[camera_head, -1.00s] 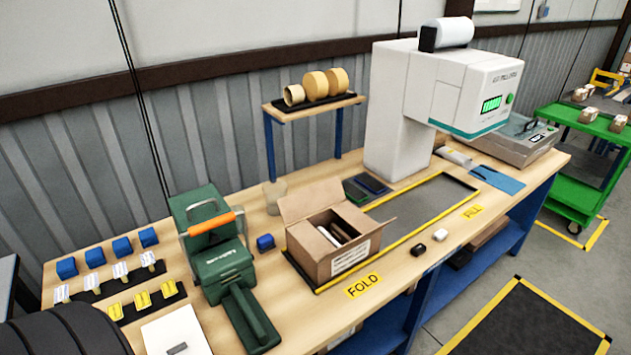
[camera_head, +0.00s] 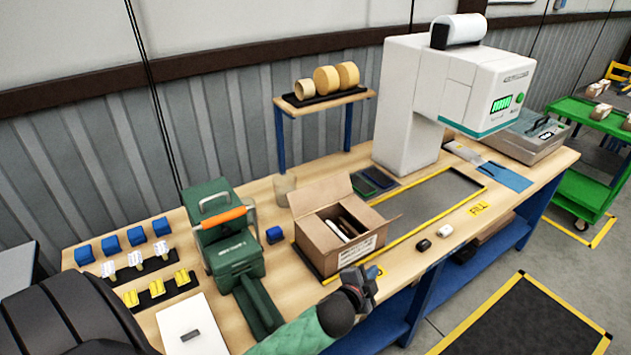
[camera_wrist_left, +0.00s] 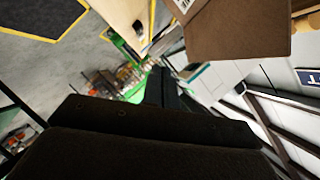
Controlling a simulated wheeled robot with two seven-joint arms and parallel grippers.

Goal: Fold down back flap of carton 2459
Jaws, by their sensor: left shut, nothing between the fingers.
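A brown carton (camera_head: 350,250) with a white label stands on the bench, and I cannot read its number. Its back flap (camera_head: 318,197) stands up, leaning outward. Another flap (camera_head: 378,221) sticks out at the right. The top is open, with dark and white items inside. My left gripper (camera_head: 366,280) is in front of the carton's lower front edge, shut and empty. In the left wrist view, the dark gripper (camera_wrist_left: 165,88) fills the lower middle, and a brown carton panel (camera_wrist_left: 238,30) shows at the top right. My right gripper is not in view.
A green tape machine (camera_head: 228,240) with an orange handle stands left of the carton. A blue block (camera_head: 275,235) and a clear cup (camera_head: 286,190) are close behind it. A tall white machine (camera_head: 410,110) stands at the back right. The dark mat (camera_head: 440,205) right of the carton is clear.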

